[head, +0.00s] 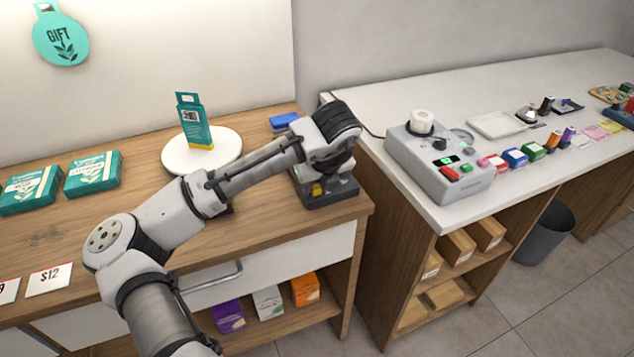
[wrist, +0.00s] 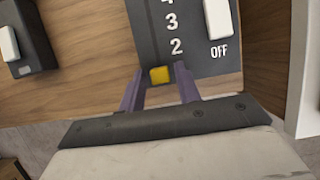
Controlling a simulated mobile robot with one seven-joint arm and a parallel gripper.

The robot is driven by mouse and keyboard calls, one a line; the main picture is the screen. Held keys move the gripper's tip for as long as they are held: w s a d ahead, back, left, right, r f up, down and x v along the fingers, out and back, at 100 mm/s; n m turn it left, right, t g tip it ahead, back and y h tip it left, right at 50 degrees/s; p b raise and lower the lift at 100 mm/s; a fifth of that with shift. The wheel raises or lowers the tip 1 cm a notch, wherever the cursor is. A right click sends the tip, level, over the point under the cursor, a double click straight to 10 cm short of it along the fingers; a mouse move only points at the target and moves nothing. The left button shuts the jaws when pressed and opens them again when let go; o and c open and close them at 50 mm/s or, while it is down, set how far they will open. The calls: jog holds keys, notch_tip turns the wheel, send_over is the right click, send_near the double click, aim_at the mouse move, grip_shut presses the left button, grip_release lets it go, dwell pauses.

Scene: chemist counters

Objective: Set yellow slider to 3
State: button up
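The yellow slider (wrist: 160,75) is a small square knob on a dark grey panel (wrist: 215,68) marked 4, 3, 2 and OFF. It sits just below the printed 2 in the wrist view. My gripper (wrist: 160,72) has its two purple fingers on either side of the knob, apart, with slim gaps that seem to show. Contact is hard to judge. In the head view the yellow slider (head: 316,189) shows on the dark device (head: 335,198) at the wooden counter's right end, partly under my wrist. My gripper's fingers are hidden there.
A white rocker (wrist: 217,18) is beside the numbers, above OFF. Another dark unit with a white switch (wrist: 9,42) lies at the left. On the wooden counter (head: 245,225) are a white round stand (head: 180,158) and a blue item (head: 284,121). A grey machine (head: 435,178) stands on the right counter.

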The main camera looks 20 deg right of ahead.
grip_shut()
jog(key=shift+w+p, duration=0.6)
jog(key=shift+w, duration=2.45)
jog(key=shift+a, duration=0.1)
jog(key=shift+o, duration=1.3)
grip_release()
jog(key=shift+r, duration=0.1)
jog(key=b+v, duration=0.2)
jog(key=v, duration=1.1)
jog(key=shift+s+r, duration=0.25)
jog(key=shift+r, duration=0.05)
